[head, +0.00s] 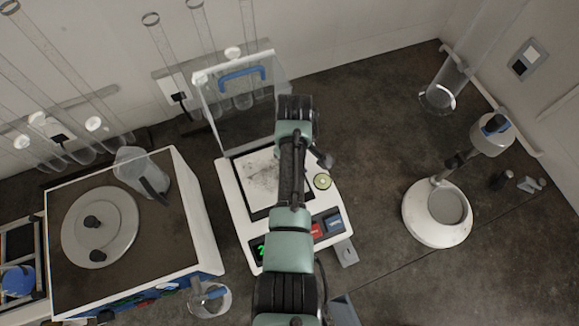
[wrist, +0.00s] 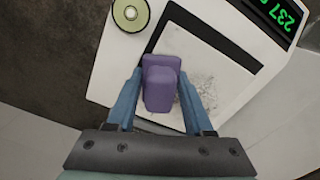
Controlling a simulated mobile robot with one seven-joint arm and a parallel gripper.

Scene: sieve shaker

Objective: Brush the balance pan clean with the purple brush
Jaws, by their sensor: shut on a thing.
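The balance (head: 232,213) stands in the middle of the bench, with its clear lid (head: 238,90) raised at the back. Its pale square pan (head: 262,180) carries grey specks and smudges. The pan also shows in the wrist view (wrist: 215,92), with dark specks to the right of the brush. My gripper (wrist: 160,88) is shut on the purple brush (wrist: 160,85), a blue finger on each side. The brush is over the pan's edge area; its bristles are hidden, so I cannot tell whether they touch. In the head view my arm hides the brush.
A round green-and-white level (head: 322,181) sits on the balance's right corner. A box with a round plate and a clear jug (head: 140,172) stands left. A small beaker (head: 208,298) is in front. A white round-based stand (head: 437,215) is right. Bench between is clear.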

